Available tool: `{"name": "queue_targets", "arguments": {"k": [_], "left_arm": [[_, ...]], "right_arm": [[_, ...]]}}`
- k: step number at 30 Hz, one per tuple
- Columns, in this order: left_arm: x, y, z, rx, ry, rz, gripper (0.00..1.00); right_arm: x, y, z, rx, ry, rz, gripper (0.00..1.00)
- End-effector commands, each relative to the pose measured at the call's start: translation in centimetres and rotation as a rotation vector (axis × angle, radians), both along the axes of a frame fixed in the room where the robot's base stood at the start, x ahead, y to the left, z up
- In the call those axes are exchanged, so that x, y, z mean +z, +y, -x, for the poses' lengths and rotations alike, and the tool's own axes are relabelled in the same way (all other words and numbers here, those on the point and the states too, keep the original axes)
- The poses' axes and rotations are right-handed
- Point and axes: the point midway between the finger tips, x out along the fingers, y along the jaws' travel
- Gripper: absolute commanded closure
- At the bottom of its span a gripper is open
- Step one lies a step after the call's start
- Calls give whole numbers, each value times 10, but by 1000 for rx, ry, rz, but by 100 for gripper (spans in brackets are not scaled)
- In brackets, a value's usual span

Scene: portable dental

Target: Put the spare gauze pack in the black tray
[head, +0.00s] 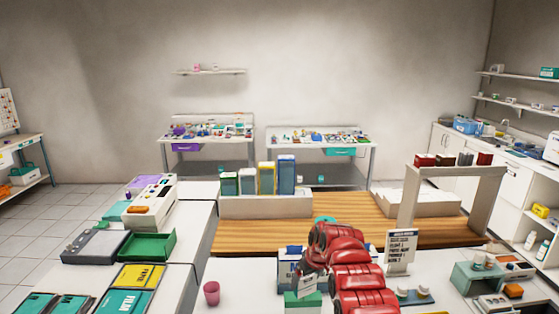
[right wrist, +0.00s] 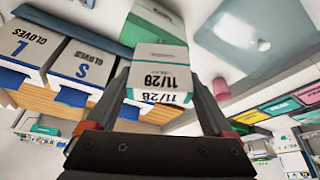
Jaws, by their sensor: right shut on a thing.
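My right gripper (right wrist: 160,84) is shut on a white pack (right wrist: 158,66) printed "11/28", which I take to be the gauze pack; its label is upside down on one face. In the head view my red right arm reaches over the front counter, and its gripper (head: 308,275) is mostly hidden. A small white face shows there above a green box (head: 303,299). A dark grey, flat tray-like thing (head: 95,245) lies on the left counter; I cannot tell whether it is the black tray. My left gripper is not in view.
Glove boxes marked L (right wrist: 40,45) and S (right wrist: 85,66) stand close to the held pack. A pink cup (head: 212,293) stands left of my arm. A green tray (head: 148,247) and yellow pack (head: 138,276) lie on the left counter. A sign (head: 400,247) stands right of the arm.

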Motion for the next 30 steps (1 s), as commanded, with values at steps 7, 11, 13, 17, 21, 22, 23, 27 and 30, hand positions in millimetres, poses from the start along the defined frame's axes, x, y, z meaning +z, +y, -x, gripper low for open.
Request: {"name": "queue_targets", "arguments": {"k": [7, 11, 13, 17, 21, 22, 23, 27, 30], "left_arm": [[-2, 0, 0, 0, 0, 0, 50], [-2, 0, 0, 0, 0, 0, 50], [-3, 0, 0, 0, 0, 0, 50], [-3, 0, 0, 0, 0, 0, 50], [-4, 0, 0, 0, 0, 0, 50], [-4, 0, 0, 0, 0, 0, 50], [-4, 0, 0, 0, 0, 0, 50], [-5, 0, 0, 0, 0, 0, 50], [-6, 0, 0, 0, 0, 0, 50]], "right_arm": [[-1, 4, 0, 6, -2, 0, 75], [-1, 4, 0, 8, -4, 1, 75], [1, 4, -1, 7, -6, 0, 75], [-1, 5, 1, 7, 0, 0, 75], [1, 6, 1, 7, -4, -3, 75], [0, 7, 1, 9, 0, -3, 75], [-1, 7, 1, 8, 2, -4, 75], [1, 8, -1, 11, -3, -5, 75], [0, 9, 0, 12, 0, -5, 75]]}}
